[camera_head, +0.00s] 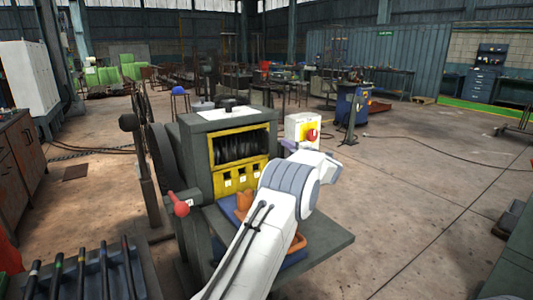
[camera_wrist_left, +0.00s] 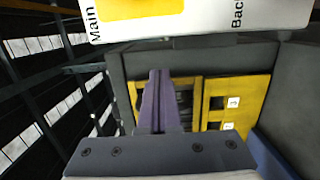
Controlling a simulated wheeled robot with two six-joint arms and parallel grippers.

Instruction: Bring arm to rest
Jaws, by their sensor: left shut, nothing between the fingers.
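My left arm (camera_head: 245,250), white with grey bands, reaches up from the bottom over the front shelf of a grey machine (camera_head: 195,155). Its wrist end bends right, near a white switch box with a yellow panel and red knob (camera_head: 312,135). The left gripper's fingers are hard to make out in the head view. In the left wrist view, the left gripper (camera_wrist_left: 159,75) is shut and empty, pointing towards the machine's yellow frame (camera_wrist_left: 235,100). The white box (camera_wrist_left: 210,18), marked "Main" and "Back", crosses the top there. My right gripper is not in view.
The machine's shelf (camera_head: 325,240) holds orange and blue items, partly hidden by my arm. A red-handled lever (camera_head: 180,206) stands at its left front. A rack of rods (camera_head: 85,272) is at lower left. Open floor (camera_head: 430,185) lies to the right.

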